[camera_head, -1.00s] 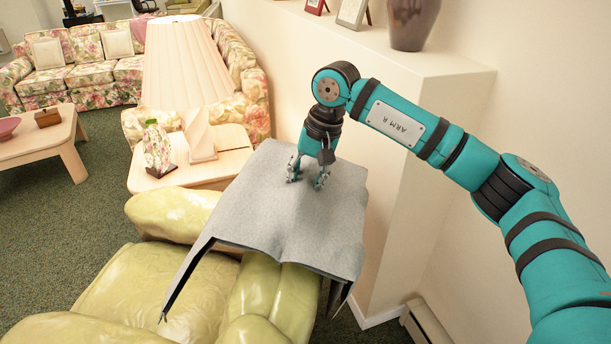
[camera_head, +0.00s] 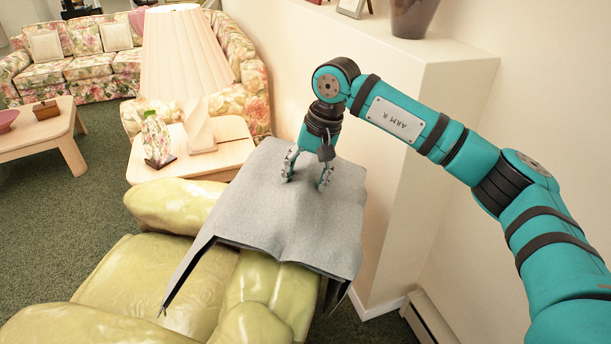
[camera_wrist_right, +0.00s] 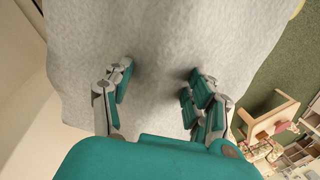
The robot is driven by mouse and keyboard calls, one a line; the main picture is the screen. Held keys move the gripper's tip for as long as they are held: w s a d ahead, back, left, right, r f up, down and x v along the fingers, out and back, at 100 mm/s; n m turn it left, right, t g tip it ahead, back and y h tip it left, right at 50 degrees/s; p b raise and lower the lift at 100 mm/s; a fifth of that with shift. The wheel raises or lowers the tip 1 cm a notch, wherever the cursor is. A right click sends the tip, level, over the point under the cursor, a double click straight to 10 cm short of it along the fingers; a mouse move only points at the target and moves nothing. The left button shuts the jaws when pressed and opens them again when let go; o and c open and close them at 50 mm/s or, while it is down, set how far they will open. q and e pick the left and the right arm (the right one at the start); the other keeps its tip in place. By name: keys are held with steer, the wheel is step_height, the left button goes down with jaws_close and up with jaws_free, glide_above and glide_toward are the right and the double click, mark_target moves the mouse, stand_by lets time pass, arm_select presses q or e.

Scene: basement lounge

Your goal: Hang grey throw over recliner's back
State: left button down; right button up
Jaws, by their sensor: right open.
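The grey throw (camera_head: 285,215) lies draped over the top of the pale green recliner's back (camera_head: 265,290) in the head view. One edge hangs down on the seat side at the left, and another part hangs at the right. My right gripper (camera_head: 307,182) is open, with its fingers pointing down at the throw's upper surface. In the right wrist view the throw (camera_wrist_right: 160,60) fills the space beyond the spread fingers (camera_wrist_right: 158,85), and no cloth is pinched between them. I cannot tell whether the fingertips touch it. My left gripper is not in view.
A side table (camera_head: 200,160) with a pleated lamp (camera_head: 185,60) and a floral vase (camera_head: 157,138) stands close behind the throw. A half wall (camera_head: 400,160) with a purple vase (camera_head: 412,16) is at the right. Green carpet (camera_head: 60,210) is clear at the left.

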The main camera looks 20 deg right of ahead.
steer(key=shift+r, duration=0.1)
steer(key=v, duration=1.1)
steer(key=shift+d+r, duration=0.15)
steer(key=shift+r, duration=0.2)
